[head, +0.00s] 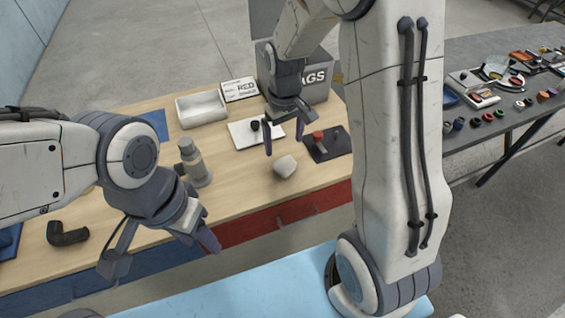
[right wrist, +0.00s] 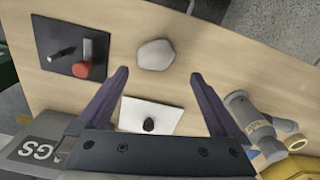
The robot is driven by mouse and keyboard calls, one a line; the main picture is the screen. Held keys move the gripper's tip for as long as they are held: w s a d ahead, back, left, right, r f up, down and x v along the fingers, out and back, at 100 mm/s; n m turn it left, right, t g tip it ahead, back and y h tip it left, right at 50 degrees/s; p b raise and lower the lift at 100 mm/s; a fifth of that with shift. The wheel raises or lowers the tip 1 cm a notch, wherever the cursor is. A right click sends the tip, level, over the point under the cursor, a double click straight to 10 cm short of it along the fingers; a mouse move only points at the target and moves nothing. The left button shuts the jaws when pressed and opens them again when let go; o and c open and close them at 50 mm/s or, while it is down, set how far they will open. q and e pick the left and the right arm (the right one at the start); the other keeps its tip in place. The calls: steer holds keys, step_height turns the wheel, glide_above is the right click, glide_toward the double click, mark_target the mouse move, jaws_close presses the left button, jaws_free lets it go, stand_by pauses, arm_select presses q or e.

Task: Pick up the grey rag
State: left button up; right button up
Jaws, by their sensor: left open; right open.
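The grey rag (head: 285,167) appears as a pale grey rounded lump on the wooden table near its front edge. It also shows in the right wrist view (right wrist: 155,54), just beyond my right fingertips and toward the left finger of that picture. My right gripper (head: 284,136) is open above the table behind the rag, with nothing between its fingers; its open fingers also show in the right wrist view (right wrist: 160,76). My left gripper (head: 206,238) is low at the table's front edge, left of the rag and apart from it; its fingers are partly hidden.
A white plate (head: 240,136) with a dark knob and a dark mat (head: 336,153) with a red-topped piece flank the rag. A grey fitting (head: 192,160), a white tray (head: 202,118), a black elbow (head: 67,234) and a grey bin marked "AGS" (head: 318,92) stand around.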

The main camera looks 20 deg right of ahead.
glide_above(285, 162)
steer(key=f, duration=0.5)
steer(key=shift+s+f+p, duration=0.2)
steer(key=shift+s+p, duration=0.15)
steer(key=shift+f+p, duration=0.35)
steer(key=shift+f, duration=0.3)
steer(key=f+p, duration=0.1)
steer(key=f, duration=0.3)
steer(key=shift+w, duration=0.2)
steer(key=c, duration=1.1)
steer(key=shift+c, duration=0.2)
steer(key=shift+r, duration=0.1)
